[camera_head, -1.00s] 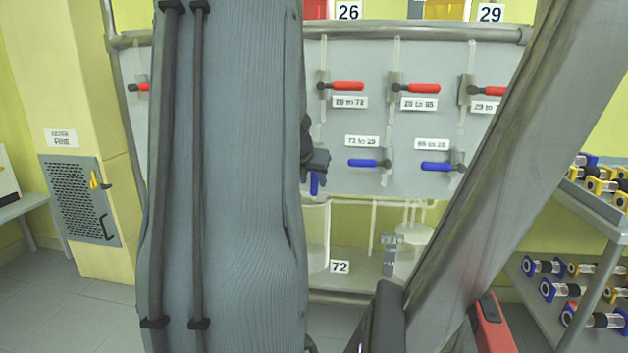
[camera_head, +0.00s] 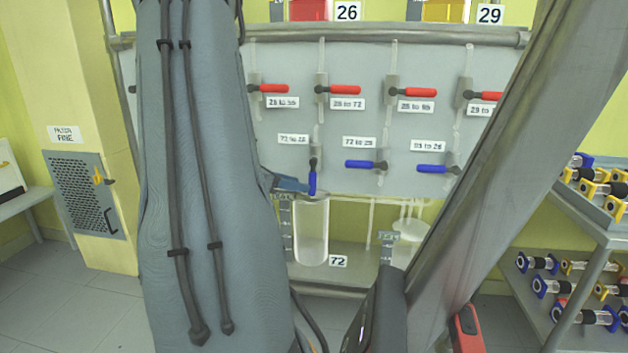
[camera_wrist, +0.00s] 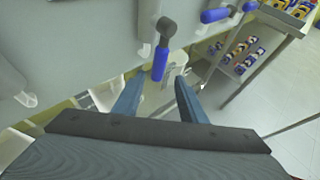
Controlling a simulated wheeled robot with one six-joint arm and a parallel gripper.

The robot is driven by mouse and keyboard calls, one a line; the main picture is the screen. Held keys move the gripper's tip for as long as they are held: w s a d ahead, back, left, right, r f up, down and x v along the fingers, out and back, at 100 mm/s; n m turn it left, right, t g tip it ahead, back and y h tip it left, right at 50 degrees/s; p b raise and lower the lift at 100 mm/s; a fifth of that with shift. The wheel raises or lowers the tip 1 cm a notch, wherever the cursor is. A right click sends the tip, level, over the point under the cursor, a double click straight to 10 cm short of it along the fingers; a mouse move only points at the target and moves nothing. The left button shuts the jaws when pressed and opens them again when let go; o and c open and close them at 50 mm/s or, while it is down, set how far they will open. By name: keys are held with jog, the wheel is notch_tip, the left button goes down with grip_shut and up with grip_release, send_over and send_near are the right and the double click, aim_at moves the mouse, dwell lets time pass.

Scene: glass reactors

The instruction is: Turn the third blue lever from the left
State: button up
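A blue lever (camera_head: 312,181) with a dark hub hangs straight down on the grey panel (camera_head: 270,140). To its right are two blue levers pointing left, one in the middle (camera_head: 366,164) and one farther right (camera_head: 436,169). My gripper (camera_head: 292,184) is just left of the hanging lever in the head view. In the wrist view my gripper (camera_wrist: 158,90) is open, and the hanging lever's blue handle (camera_wrist: 160,64) lies ahead, between the lines of the two fingers. Contact cannot be told. My arm hides the panel's left part, so the lever's place in the row cannot be counted.
A row of red levers (camera_head: 345,90) sits above the blue ones. A clear vessel (camera_head: 312,235) stands below the hanging lever, near a label "72" (camera_head: 338,261). A shelf with several small parts (camera_head: 600,200) is at the right.

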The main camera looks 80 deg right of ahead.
aim_at(313, 185)
jog(key=shift+m+g, duration=0.3)
jog(key=x, duration=0.7)
jog(key=shift+d+r, duration=0.2)
jog(key=shift+d, duration=0.1)
jog(key=shift+c, duration=0.4)
grip_shut()
